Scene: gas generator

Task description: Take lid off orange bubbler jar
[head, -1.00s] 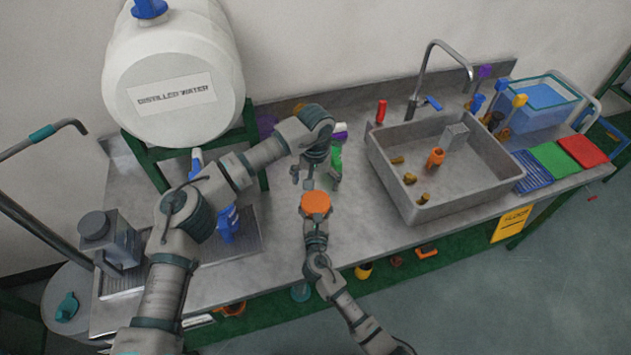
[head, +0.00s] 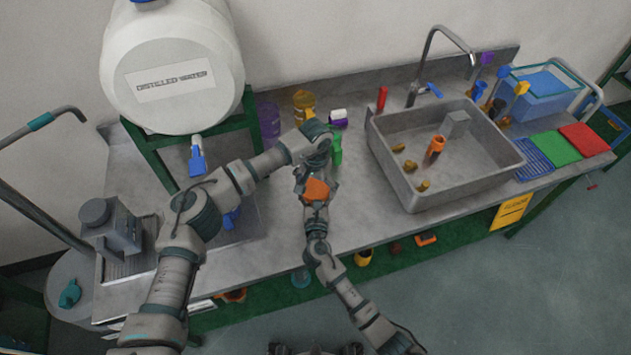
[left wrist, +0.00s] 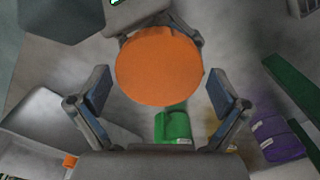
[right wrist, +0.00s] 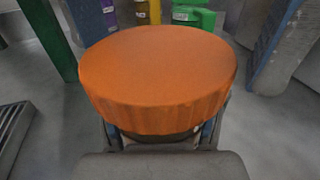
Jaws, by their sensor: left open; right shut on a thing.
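The lid is large in the left wrist view (left wrist: 158,66) and the right wrist view (right wrist: 158,75). Only a dark strip of the jar (right wrist: 160,136) shows under the lid. My right gripper (head: 316,210) is shut on the jar from the near side, below the lid. My left gripper (head: 308,178) is open at the lid; in the left wrist view its fingers (left wrist: 159,90) stand apart on either side of the lid's near edge, with gaps.
A green bottle (head: 335,148), a yellow bottle (head: 304,102) and a purple bottle (head: 269,120) stand behind. A grey sink (head: 405,190) with small orange and yellow things is to the right. The distilled water tank (head: 175,70) is at the back left.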

